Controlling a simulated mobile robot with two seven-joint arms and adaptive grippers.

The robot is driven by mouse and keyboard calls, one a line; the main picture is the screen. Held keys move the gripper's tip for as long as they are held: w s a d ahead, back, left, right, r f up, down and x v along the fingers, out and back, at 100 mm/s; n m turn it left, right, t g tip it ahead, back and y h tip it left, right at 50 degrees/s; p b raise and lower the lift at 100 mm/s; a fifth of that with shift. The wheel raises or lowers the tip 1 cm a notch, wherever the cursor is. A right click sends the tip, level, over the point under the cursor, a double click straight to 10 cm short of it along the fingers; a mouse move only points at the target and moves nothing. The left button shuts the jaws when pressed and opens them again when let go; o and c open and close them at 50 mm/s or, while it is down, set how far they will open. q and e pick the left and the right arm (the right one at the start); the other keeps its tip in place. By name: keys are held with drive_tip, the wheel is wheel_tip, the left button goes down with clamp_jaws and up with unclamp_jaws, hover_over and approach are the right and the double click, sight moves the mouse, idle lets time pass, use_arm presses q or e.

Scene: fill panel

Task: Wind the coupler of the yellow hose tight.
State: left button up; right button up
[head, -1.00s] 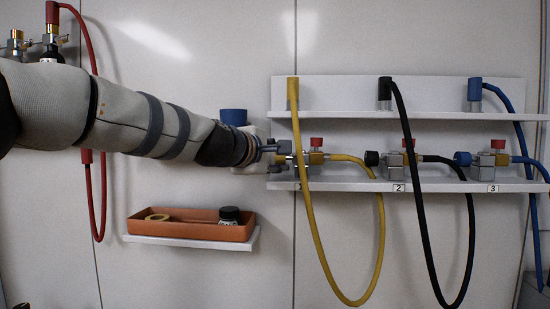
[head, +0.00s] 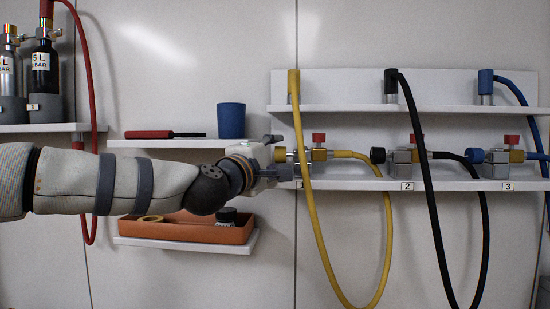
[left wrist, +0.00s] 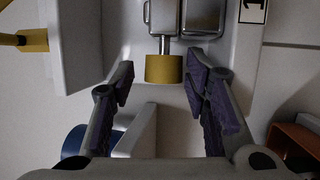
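The yellow hose (head: 325,250) hangs from the upper shelf in a loop and runs up to the right side of the first valve block (head: 318,155), which has a red knob on top. A yellow cylindrical coupler (left wrist: 164,68) sits on a short metal stem on the gripper's side of the block. It also shows in the head view (head: 280,155), partly hidden. My left gripper (left wrist: 160,76) faces the coupler with its two purple-padded fingers apart, one on each side, with gaps visible. In the head view the left gripper (head: 277,160) is at the shelf's left end. My right gripper is not in view.
Black (head: 377,155) and blue (head: 476,156) couplers with their blocks stand right along the lower shelf (head: 360,184). An orange tray (head: 180,230) is below my arm, and a blue cup (head: 231,121) stands on a small shelf behind it. Bottles stand at far left.

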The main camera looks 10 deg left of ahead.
use_arm(q)
drive_tip(key=shift+f, duration=0.3)
drive_tip(key=shift+s+a+f, duration=0.1)
drive_tip(key=shift+s+a, duration=0.05)
drive_tip(key=shift+s, duration=0.2)
drive_tip(key=r+v, duration=0.1)
drive_tip(key=v, duration=0.6)
drive_tip(key=shift+f, duration=0.2)
drive_tip(key=shift+s, duration=0.15)
